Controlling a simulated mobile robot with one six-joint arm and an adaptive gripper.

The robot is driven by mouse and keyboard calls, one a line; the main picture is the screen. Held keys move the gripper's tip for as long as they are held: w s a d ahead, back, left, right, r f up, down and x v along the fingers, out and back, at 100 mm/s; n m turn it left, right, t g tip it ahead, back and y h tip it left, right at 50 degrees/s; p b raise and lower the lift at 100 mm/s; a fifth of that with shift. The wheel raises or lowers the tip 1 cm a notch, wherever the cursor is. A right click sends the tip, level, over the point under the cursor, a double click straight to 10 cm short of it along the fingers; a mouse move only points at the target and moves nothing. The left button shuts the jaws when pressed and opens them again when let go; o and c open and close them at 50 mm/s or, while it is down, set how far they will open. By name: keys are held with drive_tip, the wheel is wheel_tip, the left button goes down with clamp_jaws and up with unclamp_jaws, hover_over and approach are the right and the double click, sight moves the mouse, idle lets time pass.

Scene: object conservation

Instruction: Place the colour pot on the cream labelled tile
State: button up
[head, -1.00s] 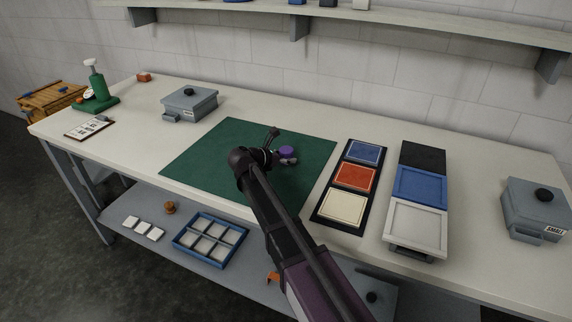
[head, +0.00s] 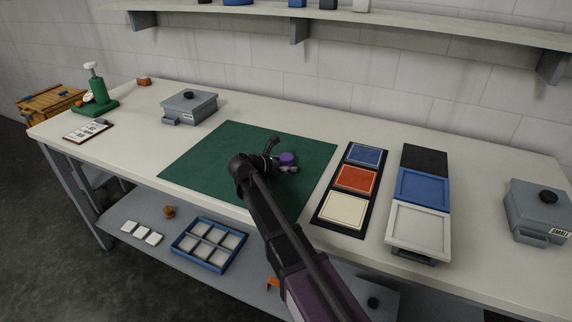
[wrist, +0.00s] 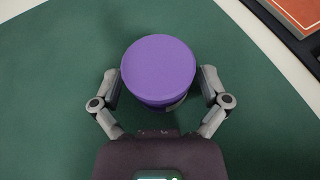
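The colour pot, a round purple pot (wrist: 158,70), stands on the green mat (head: 225,150). In the head view the pot (head: 287,157) is partly hidden by my gripper. My gripper (wrist: 160,82) has one finger on each side of the pot, spread wide, with a thin green gap showing between each finger and the purple top. The cream tile (head: 345,209) is the nearest of three tiles on a black strip right of the mat. No label on it is readable from here.
The blue tile (head: 366,155) and orange-red tile (head: 355,179) lie beyond the cream one. A stack of black, blue and white trays (head: 418,227) is to their right. Grey cases stand at far right (head: 537,212) and back left (head: 188,106). A clipboard (head: 88,131) lies at left.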

idle(0.5)
drive_tip(key=p+v, duration=0.5)
drive_tip(key=v, duration=0.9)
drive_tip(key=shift+s+d+f, duration=0.1)
drive_tip(key=shift+f, duration=0.05)
drive_tip(key=shift+w+d+r+m+g+y+p, duration=0.35)
drive_tip(key=shift+w+d+m+g+p, duration=0.2)
drive_tip(key=shift+m+p, duration=0.4)
drive_tip(key=w+d+r+m+g+y+p, duration=0.3)
drive_tip(key=w+d+m+g+y+p, duration=0.15)
drive_tip(key=m+p, duration=0.5)
wheel_tip(320, 180, up, 6)
drive_tip(key=m+g+y+p, duration=0.4)
drive_tip(key=m+y+p, duration=0.1)
drive_tip(key=m+p, duration=0.45)
hover_over(286, 155)
drive_tip(key=shift+s, duration=0.1)
drive_tip(key=shift+f, duration=0.1)
wheel_tip(286, 155, down, 8)
drive_tip(key=b, duration=0.8)
drive_tip(key=shift+f, duration=0.15)
